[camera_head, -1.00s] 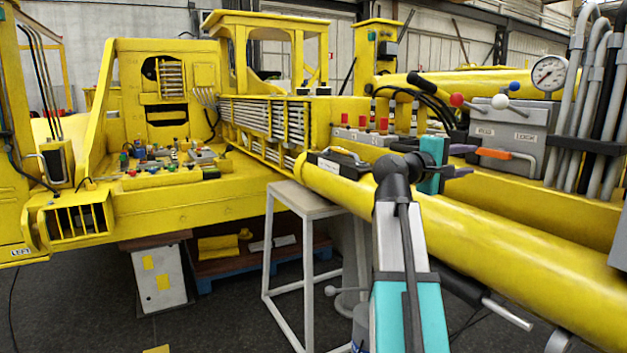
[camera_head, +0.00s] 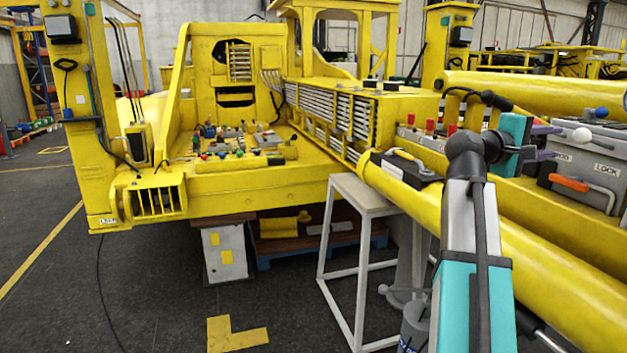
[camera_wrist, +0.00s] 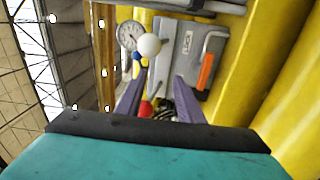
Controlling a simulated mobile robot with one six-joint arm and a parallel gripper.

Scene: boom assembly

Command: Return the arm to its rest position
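My gripper (camera_head: 552,142) is at the end of my teal and grey arm, in front of the grey lock box (camera_head: 588,165) on the yellow boom at the right. In the wrist view its two purple fingers (camera_wrist: 160,82) stand apart with nothing held between them. Beyond the fingertips are a white knob (camera_wrist: 149,45), the round gauge (camera_wrist: 130,36) and the grey box with an orange handle (camera_wrist: 206,72). In the head view the gripper partly hides the panel behind it, and the fingertips are small.
A long yellow tube (camera_head: 545,255) runs close below and beside my arm. A grey stand (camera_head: 362,192) and a black case (camera_head: 404,168) are left of it. Open dark floor (camera_head: 150,285) lies at the left front, with a yellow floor mark (camera_head: 235,335).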

